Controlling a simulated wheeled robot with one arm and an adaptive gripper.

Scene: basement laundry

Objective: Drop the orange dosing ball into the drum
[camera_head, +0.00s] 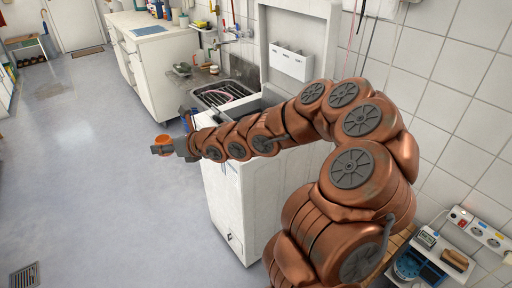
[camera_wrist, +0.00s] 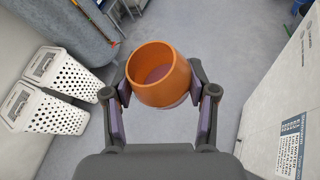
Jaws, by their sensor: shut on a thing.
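The orange dosing ball (camera_wrist: 147,92) is a round cup with an open top. In the wrist view it sits between the two fingers of my gripper (camera_wrist: 162,98), which is shut on it. In the head view the ball (camera_head: 164,141) shows small at the end of my arm, with my gripper (camera_head: 165,148) around it. It is held in the air over the floor, left of the white top-loading washer (camera_head: 229,196). The washer's lid (camera_head: 296,38) stands raised. The drum inside is mostly hidden behind my arm.
A sink with a drying rack (camera_head: 226,94) and a white counter (camera_head: 163,62) stand behind the washer. A small shelf (camera_head: 432,262) is at the lower right. White perforated baskets (camera_wrist: 50,65) show in the wrist view. The floor at left is open, with a drain grate (camera_head: 24,277).

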